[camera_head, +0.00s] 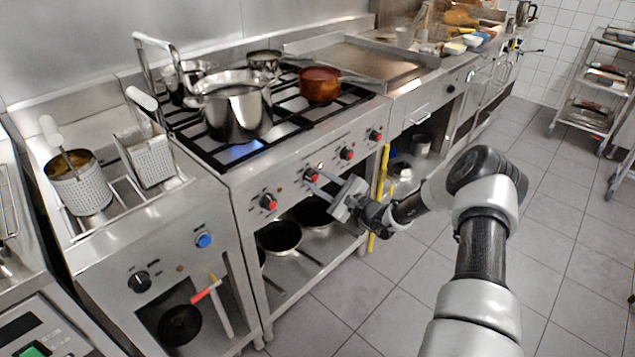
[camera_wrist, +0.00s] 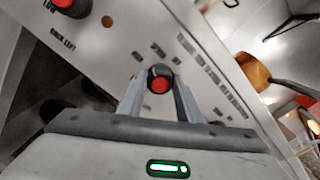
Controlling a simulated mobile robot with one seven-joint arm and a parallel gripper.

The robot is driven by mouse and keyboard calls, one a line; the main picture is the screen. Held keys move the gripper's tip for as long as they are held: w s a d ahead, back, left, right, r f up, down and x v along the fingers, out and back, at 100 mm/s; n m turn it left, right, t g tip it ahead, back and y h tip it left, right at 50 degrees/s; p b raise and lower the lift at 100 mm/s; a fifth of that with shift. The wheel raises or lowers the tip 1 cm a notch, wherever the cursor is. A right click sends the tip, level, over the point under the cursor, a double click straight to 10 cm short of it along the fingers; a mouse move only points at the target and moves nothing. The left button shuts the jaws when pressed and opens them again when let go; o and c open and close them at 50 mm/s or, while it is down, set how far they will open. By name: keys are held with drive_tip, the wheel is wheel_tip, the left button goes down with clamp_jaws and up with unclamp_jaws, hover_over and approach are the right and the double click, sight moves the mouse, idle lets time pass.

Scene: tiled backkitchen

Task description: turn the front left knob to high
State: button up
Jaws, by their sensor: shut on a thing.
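A red-capped knob (camera_head: 310,174) is second from the left in the row on the stove's front panel. My gripper (camera_head: 315,178) reaches it from the front right, its fingers closed around the knob. In the wrist view the knob (camera_wrist: 160,79) sits between the two fingertips (camera_wrist: 159,88), one on each side. The printed marks around it are too small to read, so its setting cannot be told. A second knob (camera_wrist: 70,5) at the upper left has the label "BACK LEFT" below it.
A large steel pot (camera_head: 238,112) stands on the front left burner, with a blue glow beneath it. A copper-coloured pan (camera_head: 320,85) stands to its right. Pans (camera_head: 279,237) lie on the shelf below. A fryer (camera_head: 110,190) adjoins at left.

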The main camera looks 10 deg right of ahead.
drive_tip(key=n+b, duration=0.1)
drive_tip(key=n, duration=0.2)
drive_tip(key=shift+f, duration=0.1)
drive_tip(key=shift+n, duration=0.4)
drive_tip(key=o, duration=1)
drive_tip(key=shift+o, duration=0.2)
drive_tip(key=shift+s+d, duration=0.1)
drive_tip(key=shift+s, duration=0.05)
drive_tip(key=p+v, duration=0.2)
drive_tip(key=v, duration=1.5)
